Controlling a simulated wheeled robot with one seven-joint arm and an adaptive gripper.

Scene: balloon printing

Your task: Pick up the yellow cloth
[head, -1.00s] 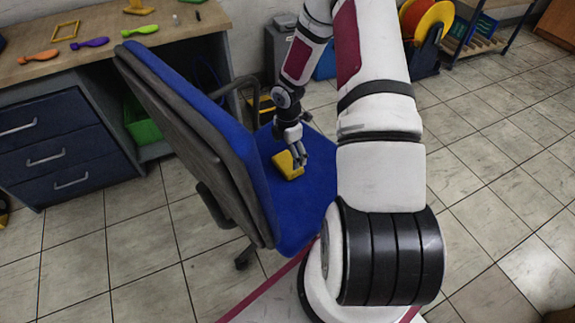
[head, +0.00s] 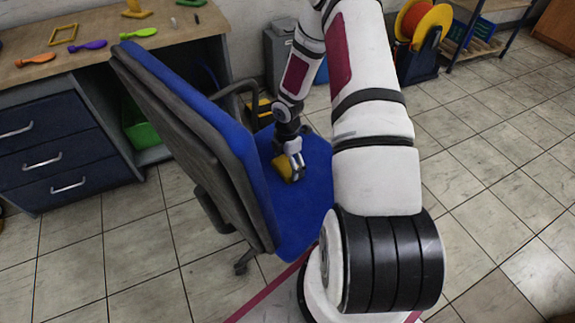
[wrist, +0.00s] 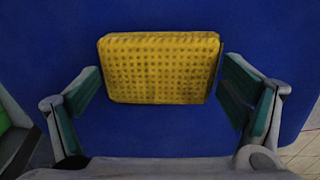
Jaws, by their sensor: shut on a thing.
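The yellow cloth (head: 283,169) is a thick, folded block on the blue seat (head: 310,205) of the office chair. In the wrist view the cloth (wrist: 160,68) shows a dimpled surface and lies between my two green-padded fingers. My gripper (head: 293,176) is down at the seat, shut on the cloth; its fingers stand at the cloth's left and right sides in the wrist view (wrist: 162,78). The gripper hides part of the cloth in the head view. I cannot tell whether the cloth is clear of the seat.
The chair's tall backrest (head: 190,140) rises left of my gripper, with a black armrest (head: 236,88) behind. Tiled floor (head: 480,200) is open on the right.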

